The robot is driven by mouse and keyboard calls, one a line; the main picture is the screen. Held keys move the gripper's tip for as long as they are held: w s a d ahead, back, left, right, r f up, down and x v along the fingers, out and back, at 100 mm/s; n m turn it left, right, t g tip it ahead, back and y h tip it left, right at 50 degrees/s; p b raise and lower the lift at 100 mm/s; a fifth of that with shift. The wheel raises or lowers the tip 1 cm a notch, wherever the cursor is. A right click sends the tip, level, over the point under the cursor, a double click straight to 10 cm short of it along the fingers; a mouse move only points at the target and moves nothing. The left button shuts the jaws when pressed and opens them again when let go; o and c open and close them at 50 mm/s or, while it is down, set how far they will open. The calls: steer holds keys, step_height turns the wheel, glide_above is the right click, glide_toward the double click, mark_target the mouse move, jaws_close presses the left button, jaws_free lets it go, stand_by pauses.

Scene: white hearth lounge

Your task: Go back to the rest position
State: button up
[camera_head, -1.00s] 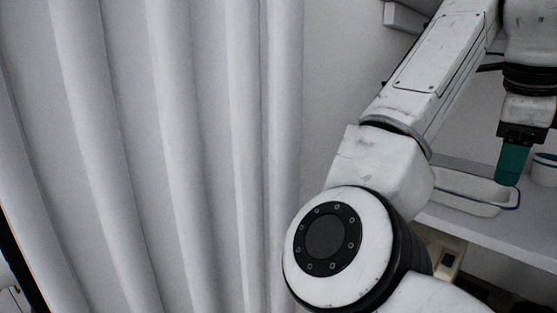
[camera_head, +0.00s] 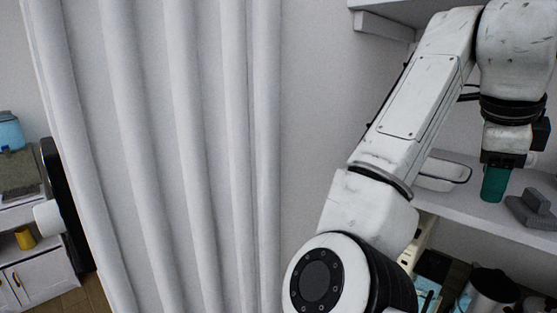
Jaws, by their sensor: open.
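My gripper (camera_head: 495,184) is at the right of the head view, at the end of my bent white arm. It points down, with its teal finger part below the dark wrist mount. The fingers overlap in this view, so the gap between them is hidden. I see nothing held in it. It is in front of or above the white shelf (camera_head: 455,207), and I cannot tell how far it is from the surface.
A white dark-rimmed tray (camera_head: 440,174) is on the shelf left of my gripper, a grey object (camera_head: 531,209) right of it. A dark pot (camera_head: 487,291) is below. A white curtain (camera_head: 190,150) fills the middle. A cabinet (camera_head: 42,280) and yellow cup (camera_head: 25,238) are left.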

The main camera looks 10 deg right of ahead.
steer(key=s+d+f+n+h, duration=0.15)
steer(key=f+n, duration=0.55)
steer(key=f, duration=0.8)
steer(key=s+d+f+n+h, duration=0.1)
steer(key=s+f+n, duration=0.2)
steer(key=f+n, duration=0.75)
steer(key=s+a+f+n+y, duration=0.3)
steer(key=s+a+f, duration=0.3)
steer(key=s+f, duration=0.5)
steer(key=s+a+f+n+g+y, duration=0.1)
steer(key=s+a+f+n+y, duration=0.2)
steer(key=s+f, duration=0.9)
steer(key=a+f+n, duration=0.1)
steer(key=a+n, duration=0.1)
steer(key=a, duration=0.1)
steer(key=shift+a+f+n, duration=0.3)
steer(key=shift+a+n, duration=0.05)
steer(key=shift+a, duration=0.05)
